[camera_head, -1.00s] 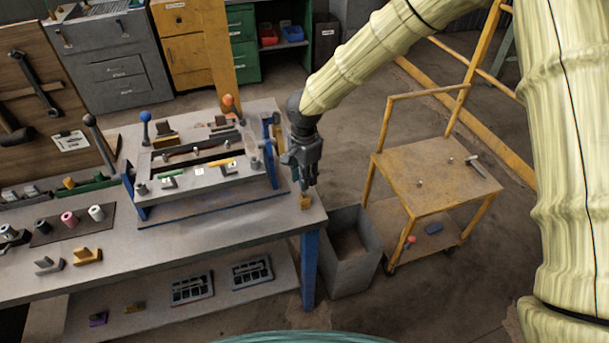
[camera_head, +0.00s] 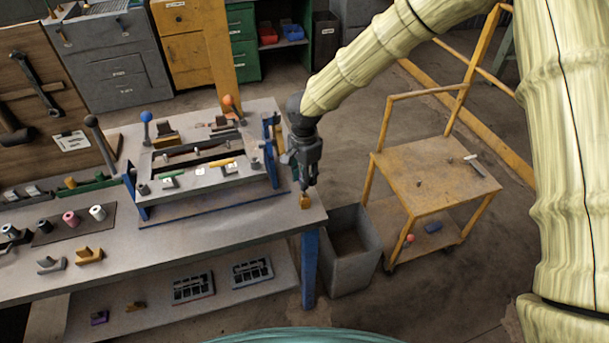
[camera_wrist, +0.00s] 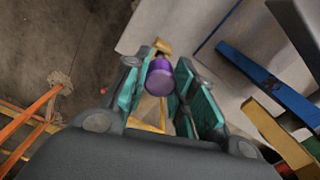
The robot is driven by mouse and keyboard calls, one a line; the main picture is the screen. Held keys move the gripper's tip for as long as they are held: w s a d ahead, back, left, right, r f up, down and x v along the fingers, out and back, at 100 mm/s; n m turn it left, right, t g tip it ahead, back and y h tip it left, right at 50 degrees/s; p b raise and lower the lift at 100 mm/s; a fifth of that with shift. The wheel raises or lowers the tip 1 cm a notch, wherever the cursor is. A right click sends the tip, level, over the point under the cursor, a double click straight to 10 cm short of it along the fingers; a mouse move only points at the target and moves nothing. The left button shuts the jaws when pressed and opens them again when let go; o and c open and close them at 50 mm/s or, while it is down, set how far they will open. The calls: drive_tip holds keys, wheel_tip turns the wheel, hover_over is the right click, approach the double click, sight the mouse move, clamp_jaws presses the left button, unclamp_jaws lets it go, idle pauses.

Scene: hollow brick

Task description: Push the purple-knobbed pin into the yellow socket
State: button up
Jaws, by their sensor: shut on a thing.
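The purple-knobbed pin (camera_wrist: 160,77) sits between the fingers in the wrist view, with its round purple knob toward the camera. My gripper (camera_wrist: 160,90) is shut on it, with a teal-padded finger on each side. In the head view my gripper (camera_head: 308,185) points down over the right front corner of the workbench. The yellow socket (camera_head: 306,201) stands on the bench corner just below the fingertips; part of it shows beyond the knob in the wrist view (camera_wrist: 161,46). The pin's shaft is mostly hidden, so I cannot tell how deep it is in the socket.
A blue-framed fixture (camera_head: 200,172) stands on the bench left of my gripper. The bench edge is close on the right. Below it are a grey bin (camera_head: 349,262) and a yellow cart (camera_head: 435,175). The bench top (camera_head: 180,240) in front of the fixture is mostly clear.

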sight(304, 194)
drive_tip(key=shift+f+b, duration=0.7)
drive_tip(key=shift+f, duration=2.05)
idle(1.2)
drive_tip(key=o, duration=1.1)
drive_tip(key=shift+r, duration=0.15)
wheel_tip(304, 194, up, 12)
drive_tip(key=shift+f, duration=0.1)
drive_tip(key=shift+d, duration=0.1)
